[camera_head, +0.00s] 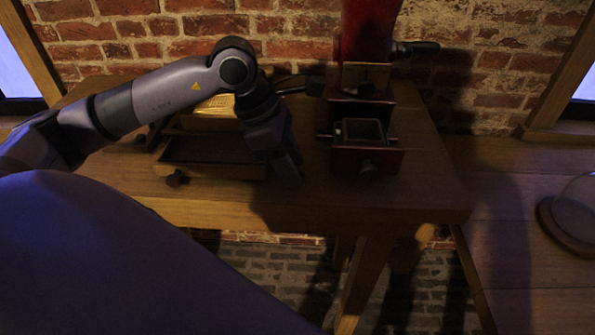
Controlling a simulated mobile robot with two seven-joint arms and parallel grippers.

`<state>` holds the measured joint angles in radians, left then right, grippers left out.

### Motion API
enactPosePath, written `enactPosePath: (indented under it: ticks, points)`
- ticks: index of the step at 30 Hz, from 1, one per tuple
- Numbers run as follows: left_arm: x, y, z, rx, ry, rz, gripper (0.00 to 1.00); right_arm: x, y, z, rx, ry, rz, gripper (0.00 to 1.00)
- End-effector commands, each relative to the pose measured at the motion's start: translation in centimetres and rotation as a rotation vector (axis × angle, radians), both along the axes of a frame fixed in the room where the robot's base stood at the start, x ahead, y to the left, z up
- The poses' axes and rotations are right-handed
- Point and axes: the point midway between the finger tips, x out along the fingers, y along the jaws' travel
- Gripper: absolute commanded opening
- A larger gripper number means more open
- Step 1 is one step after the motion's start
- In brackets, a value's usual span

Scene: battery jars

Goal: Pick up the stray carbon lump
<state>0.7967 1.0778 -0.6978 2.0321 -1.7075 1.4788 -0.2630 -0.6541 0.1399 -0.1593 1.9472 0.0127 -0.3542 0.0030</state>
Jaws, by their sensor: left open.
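My left arm comes in from the left and bends down over the wooden table (420,190). My left gripper (288,176) points down at the tabletop, between a wooden box with an open drawer (215,172) and a dark red machine (367,162). It is open. Its fingers are dark and in shadow, and I cannot tell whether they touch the table. I cannot make out the carbon lump; the gripper or the shadow may hide it. My right gripper is not in view.
The red machine has a small open-topped drawer at its front, close right of my left gripper. A brick wall (480,50) stands behind the table. A glass dome (577,208) on a round wooden base stands at far right. The table's right end is clear.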

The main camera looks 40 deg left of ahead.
Motion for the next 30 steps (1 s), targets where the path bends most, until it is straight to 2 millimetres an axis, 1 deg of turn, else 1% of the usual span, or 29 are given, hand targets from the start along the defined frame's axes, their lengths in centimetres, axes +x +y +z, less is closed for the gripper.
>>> enactPosePath:
  ticks: [7, 8, 9, 11, 12, 25, 30]
  points:
    - [0.07, -0.07, -0.25, 0.000, -0.001, 0.000, 0.45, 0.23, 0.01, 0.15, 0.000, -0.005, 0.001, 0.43]
    - [0.06, -0.07, -0.24, 0.000, 0.000, 0.001, 0.38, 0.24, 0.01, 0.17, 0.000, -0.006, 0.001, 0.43]
    - [0.06, -0.07, -0.24, 0.000, 0.000, 0.001, 0.25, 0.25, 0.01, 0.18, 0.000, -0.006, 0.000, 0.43]
    - [0.06, -0.06, -0.23, 0.000, 0.000, 0.001, 0.05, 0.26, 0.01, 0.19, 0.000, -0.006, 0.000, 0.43]
    - [0.06, -0.06, -0.23, 0.000, 0.000, 0.001, 0.00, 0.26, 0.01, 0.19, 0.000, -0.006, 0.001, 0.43]
    - [0.07, -0.06, -0.15, 0.000, 0.000, 0.001, 0.00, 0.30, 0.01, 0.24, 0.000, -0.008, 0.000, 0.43]
    - [0.12, -0.06, 0.73, 0.000, -0.002, 0.001, 0.00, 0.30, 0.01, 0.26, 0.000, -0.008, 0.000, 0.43]
